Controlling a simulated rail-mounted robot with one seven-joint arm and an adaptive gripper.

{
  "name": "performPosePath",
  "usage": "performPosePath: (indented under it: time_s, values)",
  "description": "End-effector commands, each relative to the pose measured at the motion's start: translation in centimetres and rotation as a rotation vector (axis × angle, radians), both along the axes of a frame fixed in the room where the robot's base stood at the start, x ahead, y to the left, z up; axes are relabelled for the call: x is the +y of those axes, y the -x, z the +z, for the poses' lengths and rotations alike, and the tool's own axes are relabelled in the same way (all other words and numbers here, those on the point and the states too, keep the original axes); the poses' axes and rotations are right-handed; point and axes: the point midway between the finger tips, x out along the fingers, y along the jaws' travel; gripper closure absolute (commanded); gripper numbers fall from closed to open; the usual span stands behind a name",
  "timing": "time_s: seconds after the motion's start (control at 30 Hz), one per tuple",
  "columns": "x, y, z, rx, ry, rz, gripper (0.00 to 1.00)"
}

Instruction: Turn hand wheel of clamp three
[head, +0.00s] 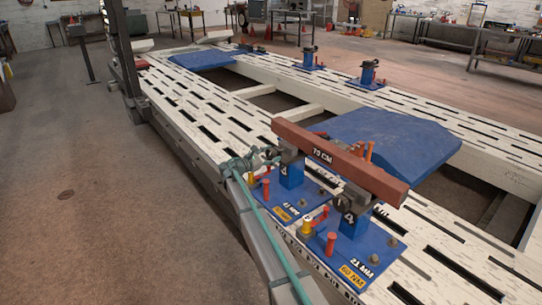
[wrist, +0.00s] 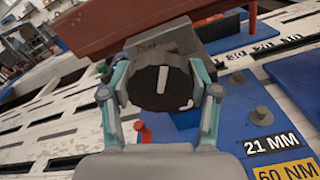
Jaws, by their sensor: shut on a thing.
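Clamp three (head: 291,175), a blue post marked 3 on a blue base plate, stands on the near rail of the white slotted frame. My gripper (head: 262,160) reaches it from the left side. In the wrist view my gripper (wrist: 160,82) has its two teal fingers on opposite sides of the dark round hand wheel (wrist: 150,92), shut on it. The wheel's face carries a white mark, tilted slightly from upright. In the head view the wheel is mostly hidden by the gripper.
A red-brown beam (head: 340,162) rests across clamp three and clamp four (head: 354,222); it passes just above the wheel in the wrist view (wrist: 120,22). Red pegs (head: 331,243) and bolts stand on the base plates. A blue panel (head: 390,138) lies behind. The floor at left is clear.

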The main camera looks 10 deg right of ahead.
Motion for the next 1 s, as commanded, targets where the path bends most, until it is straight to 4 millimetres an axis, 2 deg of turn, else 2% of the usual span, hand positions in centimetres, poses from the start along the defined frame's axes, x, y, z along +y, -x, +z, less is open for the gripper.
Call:
performPosePath:
  time_s: [1.0]
  values:
    - [-0.08, 0.27, -0.69, -0.849, -0.458, -0.001, 0.74]
